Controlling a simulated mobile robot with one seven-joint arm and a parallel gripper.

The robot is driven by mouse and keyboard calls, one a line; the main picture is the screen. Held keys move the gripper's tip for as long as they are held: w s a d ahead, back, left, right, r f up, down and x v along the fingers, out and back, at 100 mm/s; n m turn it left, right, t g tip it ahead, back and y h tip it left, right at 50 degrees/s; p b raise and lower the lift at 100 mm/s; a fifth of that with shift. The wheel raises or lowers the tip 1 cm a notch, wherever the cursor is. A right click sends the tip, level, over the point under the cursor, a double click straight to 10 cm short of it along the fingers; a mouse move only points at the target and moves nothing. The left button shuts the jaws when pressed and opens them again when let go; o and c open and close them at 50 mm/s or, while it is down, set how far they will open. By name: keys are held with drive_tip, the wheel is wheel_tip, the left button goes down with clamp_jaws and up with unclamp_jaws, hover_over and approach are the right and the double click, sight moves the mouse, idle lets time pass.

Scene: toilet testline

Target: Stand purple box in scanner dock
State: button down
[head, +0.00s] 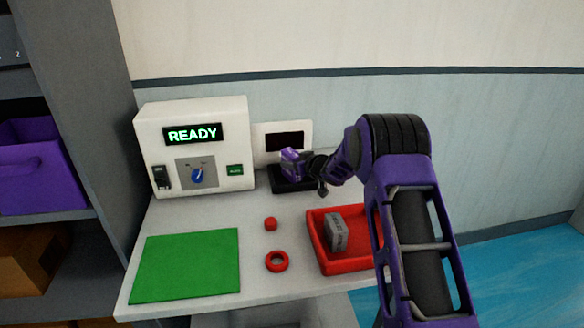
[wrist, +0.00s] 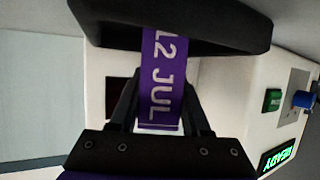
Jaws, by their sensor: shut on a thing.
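The purple box (head: 291,160) is upright, or nearly so, over the black scanner dock (head: 292,185) at the back of the bench. My gripper (head: 308,165) is shut on the box and reaches in from the right. In the wrist view the box (wrist: 161,80) sits between the two black fingers and shows "12 JUL" in white letters. One end of it meets or overlaps the edge of the dark dock (wrist: 175,25). I cannot tell whether the box rests on the dock or is just above it.
A white machine (head: 215,110) reading "READY" stands left of the dock, and a white panel with a dark screen (head: 284,141) stands behind. A red tray (head: 345,265) holds a grey box (head: 335,232).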

drive_tip(key=shift+f, duration=0.2)
drive_tip(key=shift+c, duration=1.8)
unclamp_jaws()
drive_tip(key=shift+r, duration=0.1)
drive_tip(key=shift+s+d+r, duration=0.1)
drive_tip(key=shift+s, duration=0.05)
drive_tip(key=p+v, duration=0.1)
drive_tip(key=v, duration=1)
drive_tip(key=shift+s+d, duration=0.2)
